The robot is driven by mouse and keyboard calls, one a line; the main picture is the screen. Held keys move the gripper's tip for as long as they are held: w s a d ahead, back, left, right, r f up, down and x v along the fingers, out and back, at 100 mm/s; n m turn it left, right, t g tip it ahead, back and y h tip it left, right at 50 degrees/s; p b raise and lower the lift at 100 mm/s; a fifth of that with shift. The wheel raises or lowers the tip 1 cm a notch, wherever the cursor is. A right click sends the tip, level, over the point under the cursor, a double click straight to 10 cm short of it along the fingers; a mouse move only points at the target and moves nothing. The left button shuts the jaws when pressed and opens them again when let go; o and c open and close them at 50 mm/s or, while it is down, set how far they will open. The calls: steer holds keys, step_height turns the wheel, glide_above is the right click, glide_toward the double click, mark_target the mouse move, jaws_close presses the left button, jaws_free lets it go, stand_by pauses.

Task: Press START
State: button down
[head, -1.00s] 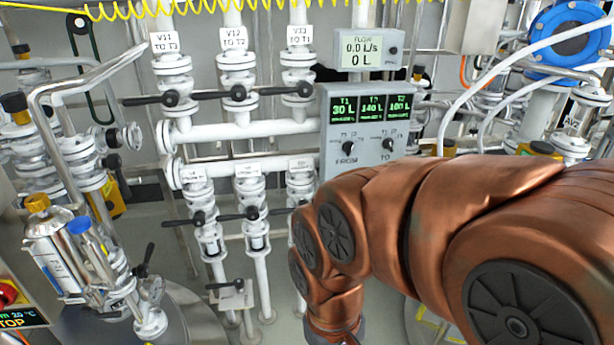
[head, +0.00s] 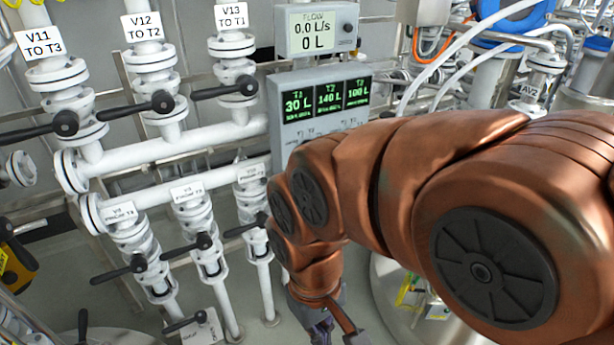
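No button marked START shows in the head view. A grey control box (head: 278,118) in the upper middle has three green readouts (head: 327,99) of 30 L, 140 L and 100 L. My arm covers its lower part. Above it, a flow display (head: 317,30) reads 0.0 L/s and 0 L. My gripper (head: 335,331) is at the bottom edge, below the control box in the picture. Its tips are cut off, so its opening is hidden.
White pipes with black-handled valves fill the left; the upper ones are labelled V11 (head: 46,43), V12 (head: 142,27) and V13 (head: 230,17). White hoses (head: 450,52) and a blue flange (head: 510,12) are at upper right. A metal tank (head: 388,290) stands behind my arm.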

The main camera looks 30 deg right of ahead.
stand_by(0.3)
steer(key=w+a+f+n+y+b, duration=0.2)
steer(key=w+a+f+y+b, duration=0.15)
steer(key=w+a+y, duration=0.35)
steer(key=w+d+f+t+y+b, duration=0.2)
steer(key=w+d+t+y, duration=0.3)
steer(key=w, duration=0.9)
steer(key=w+d+f+t+b, duration=0.1)
steer(key=w+d+f+t, duration=0.1)
steer(key=d, duration=0.6)
steer(key=w+d+f+m+t+h+b, duration=0.1)
steer(key=w+d+t, duration=0.3)
steer(key=d, duration=0.5)
steer(key=w+d+f+t+b, duration=0.1)
steer(key=w+d+f+t, duration=0.2)
steer(key=d, duration=0.6)
steer(key=shift+w+d+f+b, duration=0.15)
steer(key=shift+w+d+b, duration=0.15)
steer(key=shift+w, duration=0.65)
steer(key=shift+w+a, duration=0.1)
